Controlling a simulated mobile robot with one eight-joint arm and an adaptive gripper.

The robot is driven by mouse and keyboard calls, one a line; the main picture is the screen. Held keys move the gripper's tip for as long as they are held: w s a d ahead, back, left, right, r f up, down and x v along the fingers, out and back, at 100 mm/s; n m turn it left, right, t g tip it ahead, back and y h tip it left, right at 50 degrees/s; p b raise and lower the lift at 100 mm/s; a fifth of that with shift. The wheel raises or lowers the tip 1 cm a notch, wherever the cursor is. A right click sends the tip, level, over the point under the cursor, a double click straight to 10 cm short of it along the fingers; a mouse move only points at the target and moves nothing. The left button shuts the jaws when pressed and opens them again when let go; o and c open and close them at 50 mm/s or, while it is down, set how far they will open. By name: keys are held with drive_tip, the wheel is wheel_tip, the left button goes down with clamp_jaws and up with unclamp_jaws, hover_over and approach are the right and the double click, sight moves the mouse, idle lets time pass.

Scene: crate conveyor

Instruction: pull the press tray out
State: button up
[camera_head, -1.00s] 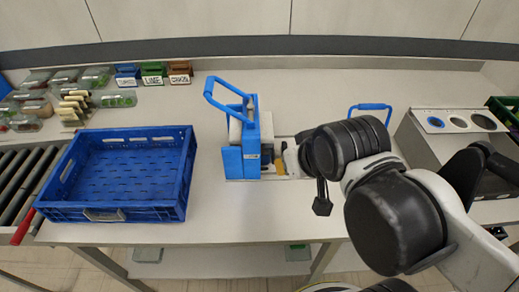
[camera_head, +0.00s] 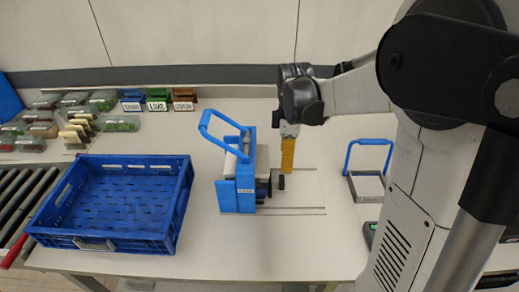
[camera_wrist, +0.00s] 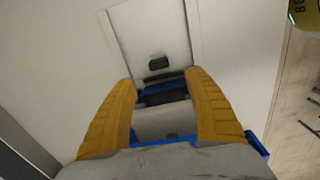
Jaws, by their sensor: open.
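The blue press (camera_head: 236,182) stands upright on the table in the head view, with its blue lever handle (camera_head: 204,122) raised to the left. A black knob (camera_head: 281,182) sticks out of its right side, above thin rails (camera_head: 300,209) on the table; I take this to be the tray's pull. My gripper (camera_head: 287,172) has yellow fingers pointing down, just right of the press and behind the knob. In the wrist view the open fingers (camera_wrist: 160,82) have blue and black press parts (camera_wrist: 165,92) between or beyond them. No grip shows. The tray itself is mostly hidden.
A blue crate (camera_head: 185,205) stands at the left, beside a roller conveyor (camera_head: 25,195). Small labelled bins (camera_head: 157,103) and packs line the back. A blue-handled frame with a pale plate (camera_head: 368,188) is at the right. The table between press and frame is mostly clear.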

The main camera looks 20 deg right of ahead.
sight(284, 181)
drive_tip(key=shift+w+d+f+n, duration=0.3)
drive_tip(key=shift+f+n, duration=0.1)
drive_tip(key=shift+f, duration=0.2)
wheel_tip(284, 181, down, 10)
drive_tip(key=b, duration=0.4)
drive_tip(key=shift+f, duration=0.25)
clamp_jaws()
